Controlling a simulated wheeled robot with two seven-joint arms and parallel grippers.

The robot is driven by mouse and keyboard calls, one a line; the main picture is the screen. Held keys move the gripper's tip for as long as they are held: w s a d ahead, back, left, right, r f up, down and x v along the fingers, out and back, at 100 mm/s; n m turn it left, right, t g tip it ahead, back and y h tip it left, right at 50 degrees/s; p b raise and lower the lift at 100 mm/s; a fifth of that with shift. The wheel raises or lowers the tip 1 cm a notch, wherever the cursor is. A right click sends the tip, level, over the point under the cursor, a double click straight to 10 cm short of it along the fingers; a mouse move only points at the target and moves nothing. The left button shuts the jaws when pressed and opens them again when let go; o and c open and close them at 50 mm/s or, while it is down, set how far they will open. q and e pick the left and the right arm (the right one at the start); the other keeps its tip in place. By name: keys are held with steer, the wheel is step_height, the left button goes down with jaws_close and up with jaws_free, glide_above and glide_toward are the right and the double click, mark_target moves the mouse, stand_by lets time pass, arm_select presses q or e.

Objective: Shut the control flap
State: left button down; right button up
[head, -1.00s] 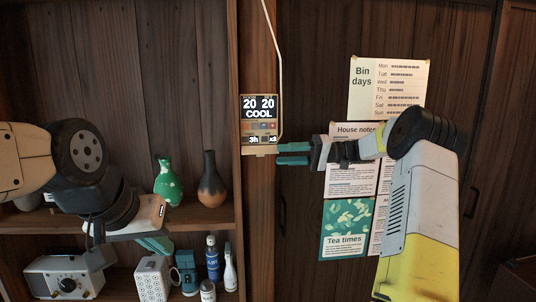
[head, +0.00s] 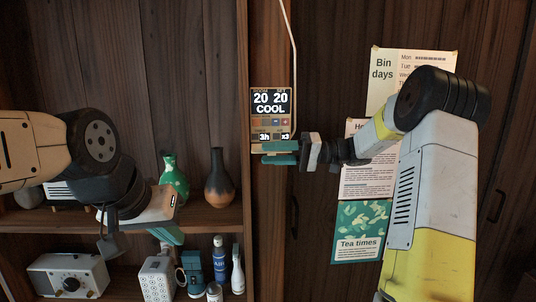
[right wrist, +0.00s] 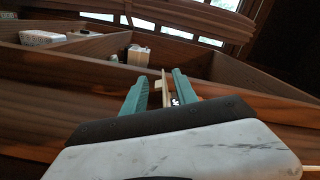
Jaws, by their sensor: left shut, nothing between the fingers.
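The control panel (head: 270,103) is a small beige unit on the wooden post, with a lit display reading 20, 20 and COOL and small buttons below. My right gripper (head: 280,153) is at its lower edge, fingers pointing left, one above the other, covering part of the panel's bottom. In the right wrist view my right gripper (right wrist: 160,92) has its teal fingers apart, with a thin tan strip, seemingly the flap (right wrist: 164,86), between them; contact is unclear. The flap's angle is hidden in the head view. My left gripper (head: 168,236) is shut, low before the shelves, away from the panel.
A white cable (head: 294,50) runs up from the panel. Shelves at left hold a green vase (head: 174,180), a dark vase (head: 219,178), a radio (head: 68,276) and several bottles. Posters, including Tea times (head: 361,230), hang behind my right arm.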

steer(key=shift+a, duration=0.1)
jaws_close()
steer(key=shift+s+r+m, duration=0.1)
steer(key=shift+m, duration=0.2)
steer(key=m, duration=0.2)
steer(key=shift+s+r+m, duration=0.2)
steer(key=shift+r+m, duration=0.2)
steer(key=shift+s+r+m, duration=0.1)
steer(key=shift+r+m, duration=0.2)
steer(key=shift+m, duration=0.6)
steer(key=shift+r+m, duration=0.25)
steer(key=shift+m, duration=0.65)
jaws_free()
